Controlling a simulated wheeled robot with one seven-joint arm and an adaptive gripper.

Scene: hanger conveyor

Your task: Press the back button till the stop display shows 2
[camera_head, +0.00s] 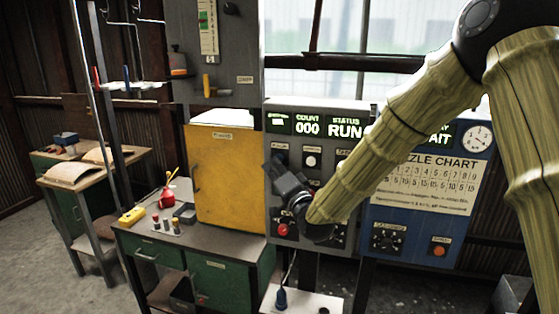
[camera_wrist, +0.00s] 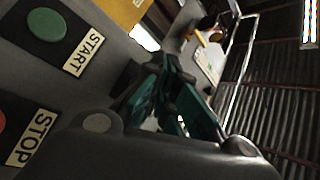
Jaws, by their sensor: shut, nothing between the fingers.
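The grey control panel (camera_head: 357,225) stands at the centre of the head view. Its lit display (camera_head: 307,126) reads COUNT 000, and another (camera_head: 345,130) reads STATUS RUN. A small lit display (camera_head: 278,118) at its left end is too small to read. I cannot pick out a button marked back or a stop number. My gripper (camera_head: 272,168) is in front of the panel's left part and hides some controls. It is shut and empty. The wrist view shows its dark and teal fingers (camera_wrist: 160,95) beside a green START button (camera_wrist: 47,24) and a STOP label (camera_wrist: 31,139).
A pale round button (camera_head: 312,160) and a red button (camera_head: 282,229) show on the panel. A blue cabinet (camera_head: 400,220) stands to the right, partly behind my arm. A yellow door (camera_head: 228,175) and a green workbench (camera_head: 220,275) are to the left.

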